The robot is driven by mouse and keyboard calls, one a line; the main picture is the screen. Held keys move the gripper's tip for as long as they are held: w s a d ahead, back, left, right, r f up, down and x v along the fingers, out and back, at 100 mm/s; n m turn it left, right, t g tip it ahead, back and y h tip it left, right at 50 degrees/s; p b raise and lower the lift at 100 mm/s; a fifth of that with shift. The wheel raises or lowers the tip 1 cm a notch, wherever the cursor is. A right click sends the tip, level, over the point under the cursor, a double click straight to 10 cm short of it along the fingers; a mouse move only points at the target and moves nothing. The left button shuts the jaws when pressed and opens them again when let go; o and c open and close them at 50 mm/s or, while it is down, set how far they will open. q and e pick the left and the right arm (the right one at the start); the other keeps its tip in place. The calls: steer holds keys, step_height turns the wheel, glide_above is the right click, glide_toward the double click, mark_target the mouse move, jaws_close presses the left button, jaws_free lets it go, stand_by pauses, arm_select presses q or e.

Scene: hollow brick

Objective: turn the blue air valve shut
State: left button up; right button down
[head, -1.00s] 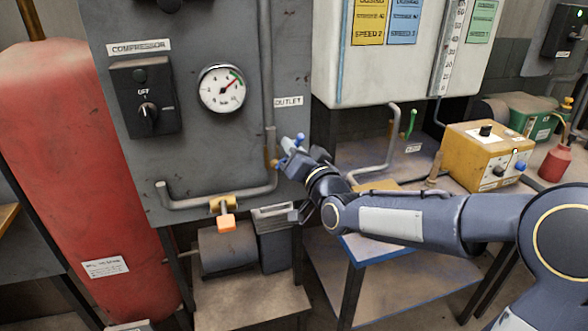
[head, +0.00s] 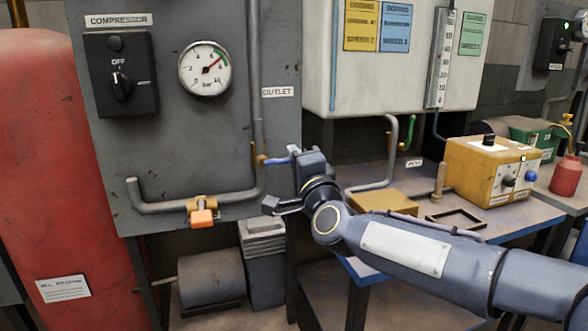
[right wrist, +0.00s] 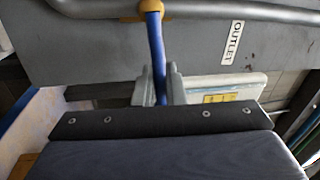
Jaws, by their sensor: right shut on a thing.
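The blue valve lever (head: 277,161) sits on a brass valve body (head: 261,161) on the vertical outlet pipe, beneath the OUTLET label. The lever points right, roughly level and crosswise to that pipe. My right gripper (head: 294,158) is at the lever's outer end, shut on it. In the right wrist view the blue lever (right wrist: 155,48) runs from the brass fitting down between the two grey fingers of my right gripper (right wrist: 158,86). The lever's tip is hidden by the gripper. My left gripper is not in view.
An orange-handled valve (head: 202,217) sits on the lower pipe. A pressure gauge (head: 205,69) and the compressor switch (head: 122,75), at OFF, are on the grey panel. A red tank (head: 38,170) stands left. A yellow box (head: 492,170) and a small black frame (head: 455,219) are on the bench.

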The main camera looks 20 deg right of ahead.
steer(key=shift+f+m+b, duration=0.4)
steer(key=shift+m+b, duration=0.1)
steer(key=shift+m, duration=0.2)
steer(key=c, duration=1.6)
jaws_free()
steer(key=s, duration=0.2)
steer(key=s+f, duration=0.1)
steer(key=s, duration=0.4)
steer(key=shift+s+d+f, duration=0.15)
steer(key=shift+s+f, duration=0.1)
steer(key=shift+s, duration=0.05)
